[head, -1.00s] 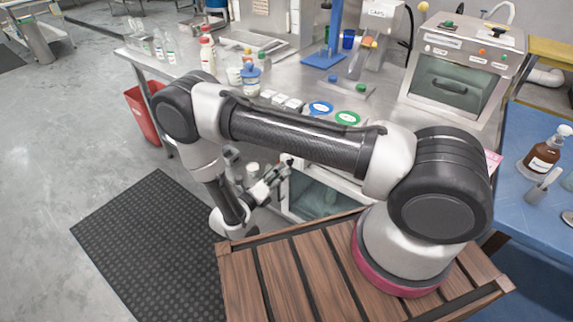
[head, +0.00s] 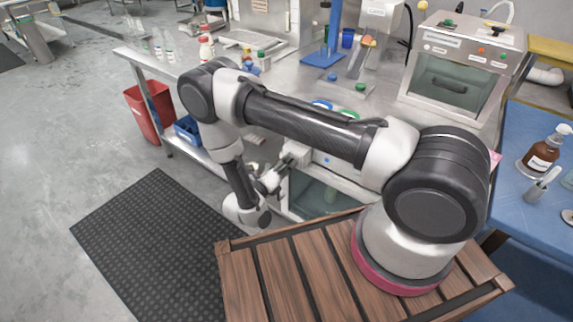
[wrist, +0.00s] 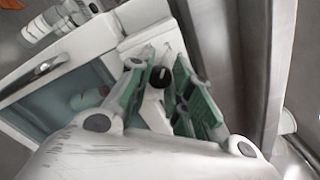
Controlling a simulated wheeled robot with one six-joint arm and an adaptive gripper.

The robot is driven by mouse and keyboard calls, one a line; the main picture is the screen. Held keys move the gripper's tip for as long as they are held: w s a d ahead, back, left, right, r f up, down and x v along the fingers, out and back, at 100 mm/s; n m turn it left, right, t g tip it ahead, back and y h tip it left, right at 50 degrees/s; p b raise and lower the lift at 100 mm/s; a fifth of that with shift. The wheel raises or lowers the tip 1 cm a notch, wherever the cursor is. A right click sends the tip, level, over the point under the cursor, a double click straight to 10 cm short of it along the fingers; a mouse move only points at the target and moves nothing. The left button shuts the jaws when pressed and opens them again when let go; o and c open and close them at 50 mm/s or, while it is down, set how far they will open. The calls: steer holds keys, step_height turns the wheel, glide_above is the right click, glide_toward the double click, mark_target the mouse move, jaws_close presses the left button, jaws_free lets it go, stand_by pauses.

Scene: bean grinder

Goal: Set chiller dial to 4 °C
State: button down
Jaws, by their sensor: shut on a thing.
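The chiller (head: 315,193) is a white box with a glass front, set low under the steel bench. In the wrist view its glass door (wrist: 65,92) and metal handle (wrist: 40,68) lie at the left. The dial (wrist: 161,77) is a small black round knob with a light mark, on the white front beside the door. My gripper (wrist: 158,85) has its green-padded fingers on both sides of the dial and is shut on it. In the head view my gripper (head: 287,163) is at the chiller's upper left; the dial is hidden there. I cannot read the dial's scale.
The steel bench (head: 290,92) above carries bottles, a blue stand (head: 322,59) and an oven-like box (head: 460,75). A black mat (head: 150,235) lies on open floor.

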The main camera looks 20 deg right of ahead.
steer(key=shift+m, duration=7.8)
steer(key=shift+f, duration=0.1)
steer(key=c, duration=1.3)
jaws_free()
steer(key=shift+o, duration=0.2)
steer(key=shift+s+a, duration=0.1)
steer(key=shift+a, duration=0.05)
